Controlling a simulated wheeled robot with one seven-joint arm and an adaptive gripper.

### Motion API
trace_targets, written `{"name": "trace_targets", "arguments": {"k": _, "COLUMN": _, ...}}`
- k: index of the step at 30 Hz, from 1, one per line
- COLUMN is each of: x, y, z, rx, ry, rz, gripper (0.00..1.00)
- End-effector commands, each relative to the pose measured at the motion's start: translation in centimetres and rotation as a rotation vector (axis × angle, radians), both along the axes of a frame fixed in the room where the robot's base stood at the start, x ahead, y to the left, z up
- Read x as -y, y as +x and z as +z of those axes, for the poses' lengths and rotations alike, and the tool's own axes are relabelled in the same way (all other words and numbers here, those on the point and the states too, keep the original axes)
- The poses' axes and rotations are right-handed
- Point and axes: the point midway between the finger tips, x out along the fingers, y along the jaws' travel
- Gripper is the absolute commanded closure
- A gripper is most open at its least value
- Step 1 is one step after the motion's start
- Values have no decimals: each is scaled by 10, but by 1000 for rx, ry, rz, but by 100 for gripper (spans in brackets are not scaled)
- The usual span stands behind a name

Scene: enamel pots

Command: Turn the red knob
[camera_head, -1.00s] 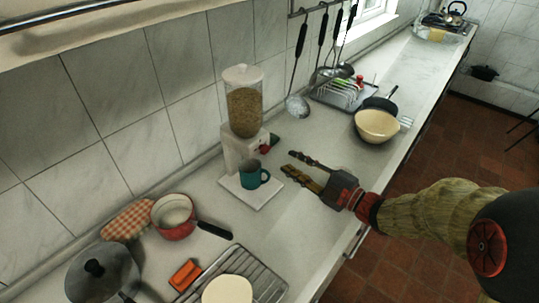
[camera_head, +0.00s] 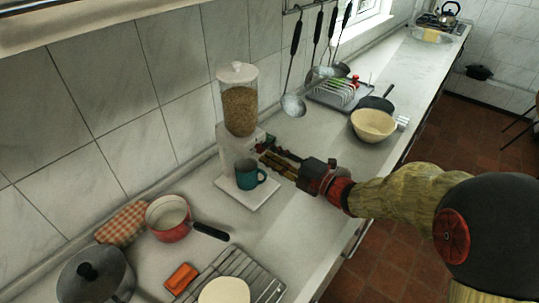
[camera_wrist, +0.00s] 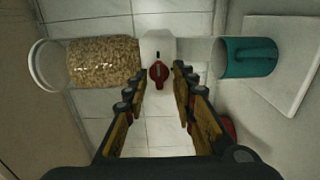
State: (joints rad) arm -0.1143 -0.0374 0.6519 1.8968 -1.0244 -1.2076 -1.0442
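The red knob (camera_wrist: 159,72) is on the front of a white dispenser (camera_wrist: 158,45), whose clear container is filled with brown grain. In the wrist view the knob lies between and slightly beyond my fingertips, with a gap on both sides. My gripper (camera_wrist: 160,72) is open and empty. In the head view my gripper (camera_head: 267,153) is at the dispenser's front, and its fingers largely hide the knob. A teal mug (camera_head: 248,174) stands on the dispenser's white base, just below and beside the fingers; it also shows at the right of the wrist view (camera_wrist: 245,57).
A red pot (camera_head: 168,222) with a black handle, a lidded pan (camera_head: 92,275), an orange item (camera_head: 181,278) and a wire rack (camera_head: 262,277) are nearer. A cream bowl (camera_head: 373,124) and dish rack (camera_head: 338,94) are farther along. Ladles hang on the tiled wall.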

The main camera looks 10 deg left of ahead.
Motion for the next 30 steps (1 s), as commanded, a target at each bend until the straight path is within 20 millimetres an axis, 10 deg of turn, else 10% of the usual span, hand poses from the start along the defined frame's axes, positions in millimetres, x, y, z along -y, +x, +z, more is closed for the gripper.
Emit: {"name": "trace_targets", "arguments": {"k": 30, "x": -5, "y": 3, "z": 0, "rx": -1, "ry": 1, "rz": 0, "gripper": 100}}
